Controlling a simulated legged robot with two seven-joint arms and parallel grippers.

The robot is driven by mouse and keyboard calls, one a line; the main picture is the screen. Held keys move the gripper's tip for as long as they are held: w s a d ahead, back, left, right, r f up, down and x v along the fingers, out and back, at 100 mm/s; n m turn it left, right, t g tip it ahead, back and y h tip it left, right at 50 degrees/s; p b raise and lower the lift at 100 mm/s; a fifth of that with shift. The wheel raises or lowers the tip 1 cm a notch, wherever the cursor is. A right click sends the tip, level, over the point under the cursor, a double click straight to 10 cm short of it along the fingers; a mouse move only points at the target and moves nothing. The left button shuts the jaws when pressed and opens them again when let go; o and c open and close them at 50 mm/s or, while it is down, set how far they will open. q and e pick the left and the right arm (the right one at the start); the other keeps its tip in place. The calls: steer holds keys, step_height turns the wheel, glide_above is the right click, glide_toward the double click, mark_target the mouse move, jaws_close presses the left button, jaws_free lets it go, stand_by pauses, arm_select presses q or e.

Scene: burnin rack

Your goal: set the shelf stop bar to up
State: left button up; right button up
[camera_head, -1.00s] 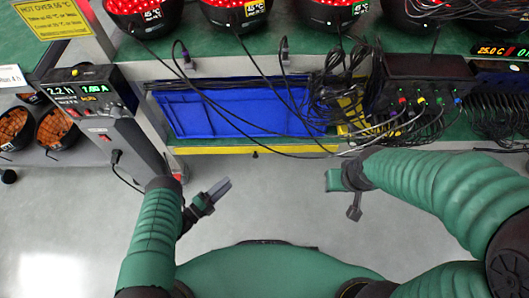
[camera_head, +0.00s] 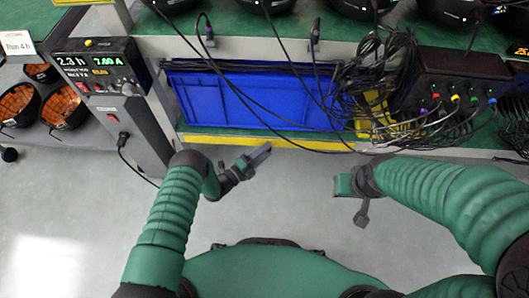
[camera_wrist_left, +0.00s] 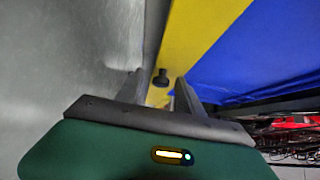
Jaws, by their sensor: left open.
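The shelf stop bar is a yellow bar (camera_head: 310,145) along the front lower edge of the shelf, below the blue bin (camera_head: 245,100). It also runs diagonally through the left wrist view (camera_wrist_left: 200,40), with a small black knob (camera_wrist_left: 161,77) on it. My left gripper (camera_head: 260,153) is just in front of the bar. In the left wrist view, its fingers (camera_wrist_left: 160,92) are open, with the knob showing between their tips. Contact with the knob cannot be told. My right gripper (camera_head: 349,187) hangs to the right, apart from the bar; its jaw state is unclear.
Dark cables (camera_head: 375,85) hang over the bin and the bar's right part. A black box with coloured plugs (camera_head: 455,80) stands at right. A power unit with a lit display (camera_head: 100,65) stands at left. The grey floor (camera_head: 290,210) below is clear.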

arm_select(q)
steer(key=shift+d, duration=0.25)
steer(key=c, duration=0.3)
steer(key=shift+a, duration=0.1)
jaws_close()
arm_select(e)
steer(key=shift+d, duration=0.2)
